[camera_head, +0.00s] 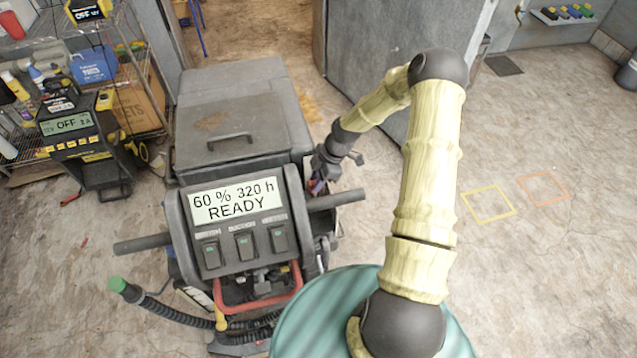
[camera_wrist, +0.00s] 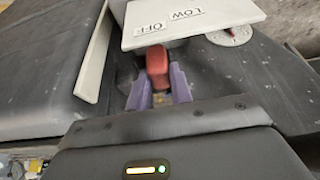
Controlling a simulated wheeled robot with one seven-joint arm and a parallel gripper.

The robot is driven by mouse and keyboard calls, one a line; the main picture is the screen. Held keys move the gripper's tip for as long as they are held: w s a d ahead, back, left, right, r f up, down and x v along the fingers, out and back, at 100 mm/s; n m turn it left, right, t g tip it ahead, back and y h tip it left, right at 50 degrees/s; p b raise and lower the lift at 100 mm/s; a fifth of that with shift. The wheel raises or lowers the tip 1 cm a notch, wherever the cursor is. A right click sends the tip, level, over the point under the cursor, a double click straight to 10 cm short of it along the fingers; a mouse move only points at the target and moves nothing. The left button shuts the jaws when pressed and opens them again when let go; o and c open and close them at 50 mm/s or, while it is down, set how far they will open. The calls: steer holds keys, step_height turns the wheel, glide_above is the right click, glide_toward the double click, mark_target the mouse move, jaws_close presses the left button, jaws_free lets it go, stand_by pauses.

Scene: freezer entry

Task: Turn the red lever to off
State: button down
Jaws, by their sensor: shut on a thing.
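The red lever (camera_wrist: 157,62) shows in the wrist view between the two purple fingers of my gripper (camera_wrist: 160,90), which is shut on it. A white label plate (camera_wrist: 220,20) with upside-down words LOW and OFF lies just beyond the lever. The lever's far end is close to the plate's edge, nearer the word OFF. In the head view my gripper (camera_head: 319,183) is at the right side of the grey floor machine (camera_head: 240,115). The lever is not clearly visible there, as the arm and machine side cover it.
The machine's display (camera_head: 237,203) reads 60 % 320 h READY. A red bar (camera_head: 262,306) and a hose with a green end (camera_head: 119,285) are at its front. A shelf rack (camera_head: 135,60) and a charger (camera_head: 70,128) stand at left.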

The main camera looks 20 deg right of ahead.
steer(key=c, duration=1.6)
jaws_free()
steer(key=shift+w+f, duration=0.15)
steer(key=shift+w, duration=0.05)
steer(key=o, duration=0.5)
steer(key=shift+w+a+f, duration=0.15)
steer(key=shift+w, duration=0.15)
steer(key=shift+s+r, duration=0.2)
steer(key=shift+w+d+r, duration=0.15)
steer(key=shift+d+r, duration=0.2)
steer(key=shift+r, duration=0.1)
steer(key=b+v, duration=0.3)
steer(key=v, duration=1.3)
steer(key=shift+r, duration=0.2)
steer(key=shift+a, duration=0.15)
